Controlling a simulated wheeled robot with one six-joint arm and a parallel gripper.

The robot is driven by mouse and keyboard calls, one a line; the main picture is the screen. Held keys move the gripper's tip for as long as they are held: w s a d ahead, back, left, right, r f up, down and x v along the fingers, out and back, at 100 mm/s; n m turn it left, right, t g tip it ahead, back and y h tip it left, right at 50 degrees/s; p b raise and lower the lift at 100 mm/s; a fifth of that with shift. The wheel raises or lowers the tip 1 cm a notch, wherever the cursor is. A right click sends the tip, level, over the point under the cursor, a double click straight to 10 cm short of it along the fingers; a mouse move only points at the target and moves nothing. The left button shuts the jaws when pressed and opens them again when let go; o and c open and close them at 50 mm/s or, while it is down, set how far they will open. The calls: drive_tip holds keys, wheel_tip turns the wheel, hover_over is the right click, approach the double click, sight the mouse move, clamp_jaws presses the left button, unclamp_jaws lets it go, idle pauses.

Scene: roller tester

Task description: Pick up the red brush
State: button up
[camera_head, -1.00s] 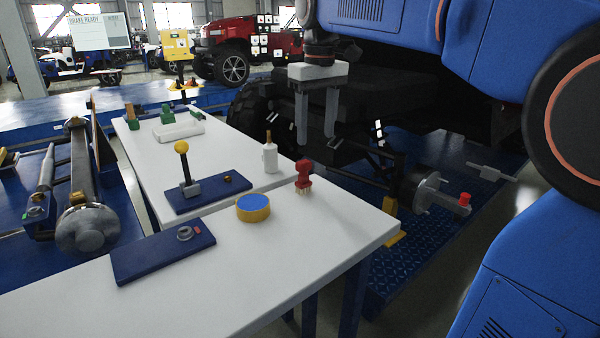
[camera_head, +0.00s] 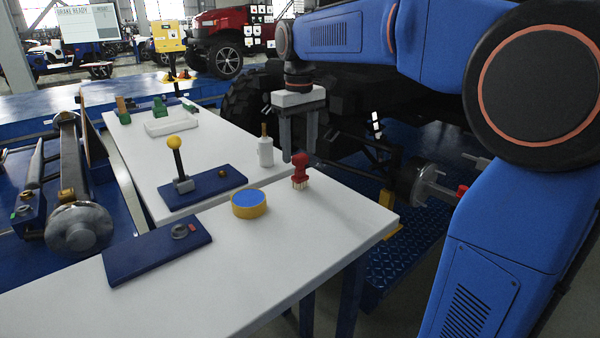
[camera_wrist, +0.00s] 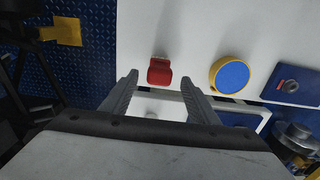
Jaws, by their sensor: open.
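The red brush (camera_head: 300,168) stands upright on the white table, bristles down, near the right edge of the tabletop. It also shows in the wrist view (camera_wrist: 159,72), just beyond and between my fingertips. My gripper (camera_head: 299,156) is open and empty, with its two fingers pointing down. In the head view its fingertips appear just above and behind the brush. In the wrist view my gripper (camera_wrist: 160,82) has a clear gap between its fingers, and the brush is not gripped.
A yellow-rimmed blue round tin (camera_head: 249,204) stands left of the brush. A white bottle (camera_head: 265,152) stands behind it. A yellow-knobbed lever on a blue base (camera_head: 203,188) and a blue plate (camera_head: 158,250) lie further left. The table's front (camera_head: 250,295) is clear.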

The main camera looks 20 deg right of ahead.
sight(300, 170)
drive_tip(key=shift+f, duration=3.5)
drive_tip(key=c, duration=1.1)
